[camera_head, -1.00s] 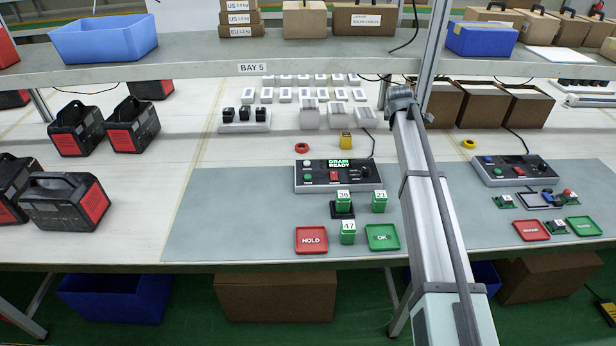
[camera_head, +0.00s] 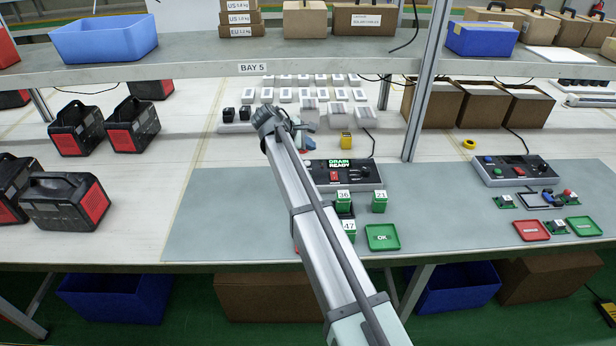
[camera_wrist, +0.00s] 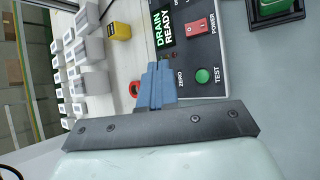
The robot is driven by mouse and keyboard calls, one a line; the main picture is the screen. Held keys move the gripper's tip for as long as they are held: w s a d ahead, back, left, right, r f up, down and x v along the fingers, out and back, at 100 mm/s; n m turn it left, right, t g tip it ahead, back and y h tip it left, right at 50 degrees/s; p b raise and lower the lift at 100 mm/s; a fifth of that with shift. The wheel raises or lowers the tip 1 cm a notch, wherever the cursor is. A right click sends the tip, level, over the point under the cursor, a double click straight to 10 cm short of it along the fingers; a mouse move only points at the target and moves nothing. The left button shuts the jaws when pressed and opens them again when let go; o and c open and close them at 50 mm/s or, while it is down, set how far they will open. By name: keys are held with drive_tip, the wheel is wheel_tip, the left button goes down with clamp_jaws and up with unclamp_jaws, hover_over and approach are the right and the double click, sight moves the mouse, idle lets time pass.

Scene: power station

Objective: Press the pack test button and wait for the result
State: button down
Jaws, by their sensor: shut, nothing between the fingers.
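The control panel (camera_head: 360,172) stands on the grey mat, its display (camera_head: 341,163) reading "DRAIN READY". In the wrist view the round green TEST button (camera_wrist: 202,75) sits on the panel beside the ZERO label and the red POWER switch (camera_wrist: 197,26). My gripper (camera_wrist: 160,68) is shut and empty, its blue fingertips beside the ZERO end of the panel, apart from the button in the picture. In the head view my gripper (camera_head: 308,143) is at the panel's back left, and my arm hides the green button. Green packs 36 (camera_head: 343,198), 21 (camera_head: 379,203) and 47 (camera_head: 349,233) stand before the panel.
A green OK tray (camera_head: 382,237) lies at the mat's front; my arm hides most of the red HOLD tray. A yellow block (camera_head: 346,141) stands behind the panel. A shelf post (camera_head: 414,120) rises at right. The mat's left part is clear.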

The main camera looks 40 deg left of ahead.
drive_tip(key=shift+s+a, duration=0.15)
drive_tip(key=shift+s, duration=0.35)
drive_tip(key=shift+f, duration=0.15)
drive_tip(key=shift+f, duration=4.3)
drive_tip(key=shift+f, duration=0.15)
drive_tip(key=shift+f, duration=0.25)
drive_tip(key=shift+f, duration=0.45)
drive_tip(key=shift+r, duration=0.85)
